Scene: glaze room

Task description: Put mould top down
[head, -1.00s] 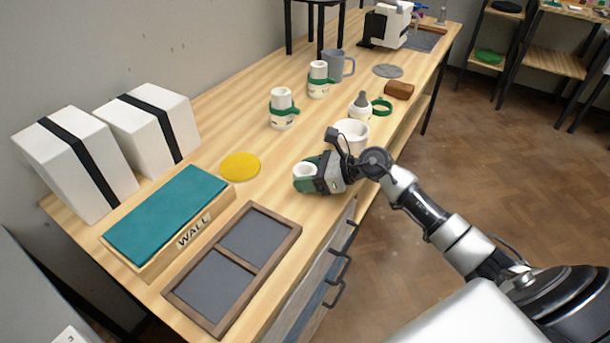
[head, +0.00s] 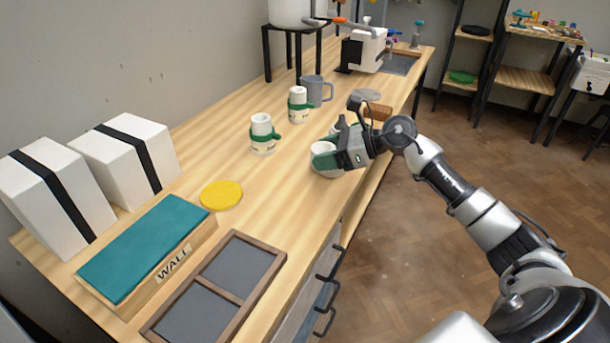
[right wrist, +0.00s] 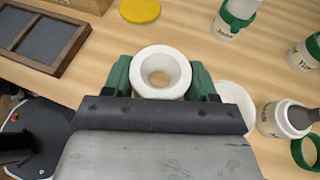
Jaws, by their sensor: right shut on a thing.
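The mould top, a white ring-shaped piece (right wrist: 160,55) with a round hole in it, sits between the green finger pads of my right gripper (right wrist: 161,78). In the head view, my right gripper (head: 325,158) is shut on the mould top (head: 321,147) near the bench's front edge. A white round piece (right wrist: 238,98) stands beside and partly behind the right finger in the right wrist view. In the head view it is mostly covered by the gripper, so the gap between the two cannot be judged. My left gripper is not in view.
White bottles with green bands (head: 262,135) (head: 298,105) and a grey mug (head: 314,92) stand behind. A yellow disc (head: 221,194), a framed slate tray (head: 243,262) and a teal-topped WALL box (head: 145,245) are nearer. Open bench lies left of the gripper.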

